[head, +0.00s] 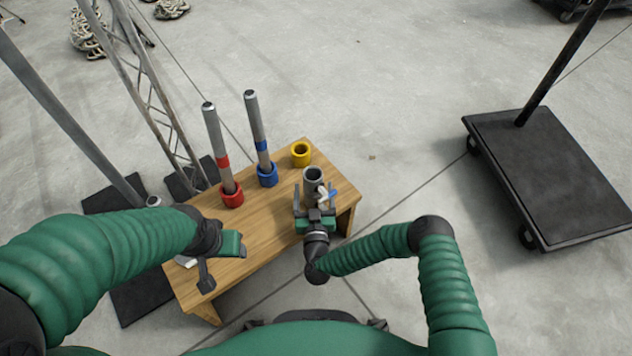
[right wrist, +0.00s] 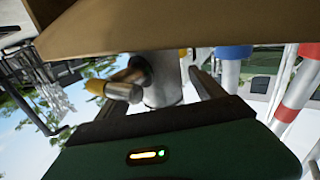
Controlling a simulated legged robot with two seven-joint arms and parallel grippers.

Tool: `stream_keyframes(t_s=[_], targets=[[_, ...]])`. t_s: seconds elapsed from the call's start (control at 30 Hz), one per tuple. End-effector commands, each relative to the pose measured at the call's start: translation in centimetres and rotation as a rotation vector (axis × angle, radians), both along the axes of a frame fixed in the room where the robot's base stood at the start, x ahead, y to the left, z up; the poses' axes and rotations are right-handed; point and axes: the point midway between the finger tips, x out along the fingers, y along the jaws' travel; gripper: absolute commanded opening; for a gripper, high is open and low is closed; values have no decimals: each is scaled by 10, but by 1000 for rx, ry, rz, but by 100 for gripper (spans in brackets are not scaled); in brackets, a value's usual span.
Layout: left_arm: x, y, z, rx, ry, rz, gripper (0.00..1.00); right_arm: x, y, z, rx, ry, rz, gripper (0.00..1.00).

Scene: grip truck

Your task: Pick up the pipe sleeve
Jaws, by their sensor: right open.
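The pipe sleeve (head: 313,175) is a grey, open-topped tube standing upright on the right part of the wooden bench. A side fitting with white and blue parts sticks out near it. My right gripper (head: 315,198) is open at the sleeve's near side, one finger to each side. In the right wrist view, turned upside down, the grey sleeve (right wrist: 163,85) shows between the two apart fingers (right wrist: 168,90), with a yellow-tipped side fitting (right wrist: 118,88). Contact cannot be made out. My left gripper (head: 218,262) is over the bench's left end, its jaw gap unclear.
The wooden bench (head: 255,240) holds a red ring (head: 232,199) and a blue ring (head: 267,180), each with a grey pole in it, and an empty yellow ring (head: 301,149). Metal stands (head: 70,115) rise at the left. A black cart (head: 560,190) stands right; floor between is clear.

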Motion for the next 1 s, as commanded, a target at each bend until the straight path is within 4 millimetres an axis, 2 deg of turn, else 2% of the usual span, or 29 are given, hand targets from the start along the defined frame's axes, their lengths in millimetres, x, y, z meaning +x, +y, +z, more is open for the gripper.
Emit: stream_keyframes(t_s=[0.07, 0.63, 1.0], targets=[[0, 0, 0, 0, 0, 1, 56, 0, 0, 0, 1, 1, 0, 76], [0, 0, 0, 0, 0, 1, 56, 1, -1, -1, 3, 1, 0, 2], [0, 0, 0, 0, 0, 1, 56, 1, -1, 1, 4, -1, 0, 0]])
